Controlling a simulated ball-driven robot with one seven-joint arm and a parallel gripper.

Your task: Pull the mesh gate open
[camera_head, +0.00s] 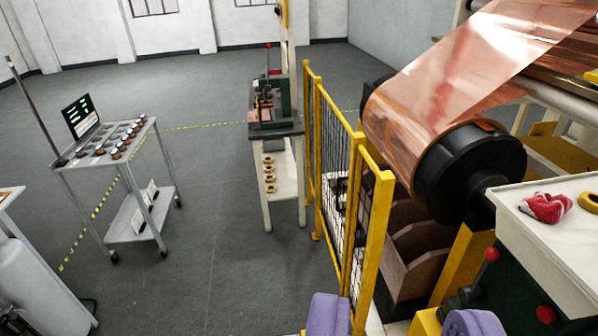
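The mesh gate (371,235) is a yellow frame with dark wire mesh, standing upright right of centre along the near side of the copper foil machine. Its near upright comes down close to my gripper, and its lower end is partly hidden. My gripper (399,314) shows at the bottom edge as two lavender finger pads set wide apart. It looks open, with nothing held between the pads. The left pad overlaps the bottom of the gate frame in the picture; I cannot tell whether they touch.
A copper roll (405,125) on a black core stands right of the gate. A white-topped bench (565,230) with a red cloth (546,207) is at right. A grey cart (128,180) and a narrow bench (284,185) stand left. Grey floor between them is clear.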

